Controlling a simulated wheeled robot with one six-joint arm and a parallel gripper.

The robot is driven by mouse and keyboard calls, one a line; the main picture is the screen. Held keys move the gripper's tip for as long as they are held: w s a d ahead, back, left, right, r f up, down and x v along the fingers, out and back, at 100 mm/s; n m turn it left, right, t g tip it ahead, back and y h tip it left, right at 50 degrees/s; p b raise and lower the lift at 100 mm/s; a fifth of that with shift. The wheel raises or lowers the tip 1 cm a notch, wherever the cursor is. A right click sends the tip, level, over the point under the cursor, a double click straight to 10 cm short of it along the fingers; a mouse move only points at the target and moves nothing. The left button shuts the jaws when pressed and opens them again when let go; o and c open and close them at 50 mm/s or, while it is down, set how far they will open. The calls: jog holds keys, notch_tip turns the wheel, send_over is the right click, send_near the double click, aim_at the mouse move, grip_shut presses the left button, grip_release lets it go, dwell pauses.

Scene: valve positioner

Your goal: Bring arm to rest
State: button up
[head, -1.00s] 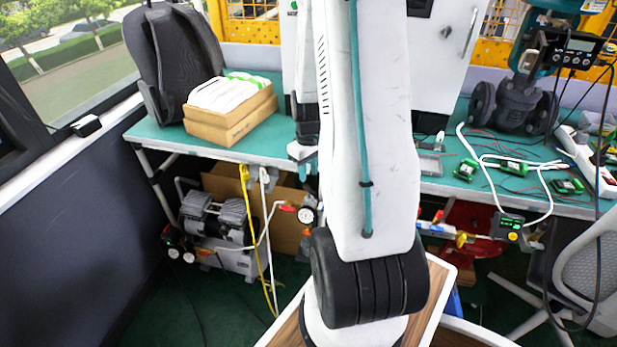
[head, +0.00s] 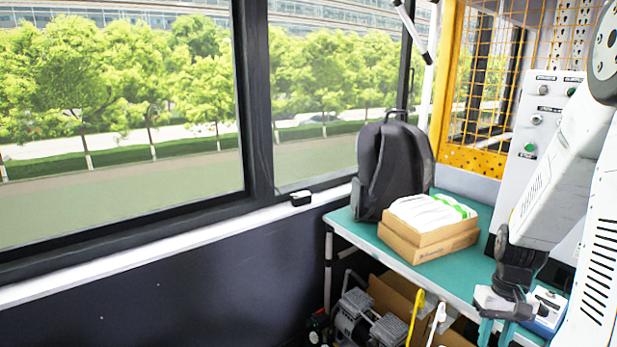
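My white arm (head: 560,180) is at the right edge of the head view, with its upper parts cut off by the frame. Its forearm slopes down to a dark wrist (head: 518,268). My gripper (head: 497,332) points down at the front edge of the teal bench (head: 385,240). Its fingers are small and overlap the bench colour, so I cannot tell whether they are open or shut. I see no object held in it.
A dark backpack (head: 393,165) and cardboard boxes (head: 430,243) with white items on top stand on the bench. A blue-and-white item (head: 546,312) is beside the gripper. A grey control panel (head: 528,165) stands behind the arm. A compressor (head: 365,325) is below. Windows fill the left.

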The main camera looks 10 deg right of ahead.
jog(key=s+a+r+n+t, duration=0.1)
jog(key=s+a+r, duration=0.3)
jog(key=a+r, duration=0.7)
jog(key=s+a+r+n+t+h, duration=0.1)
jog(key=s+a+r, duration=0.4)
jog(key=a+r, duration=0.6)
jog(key=shift+a+n+t+h, duration=0.3)
jog(key=shift+a+n+t, duration=0.35)
jog(key=shift+n, duration=0.55)
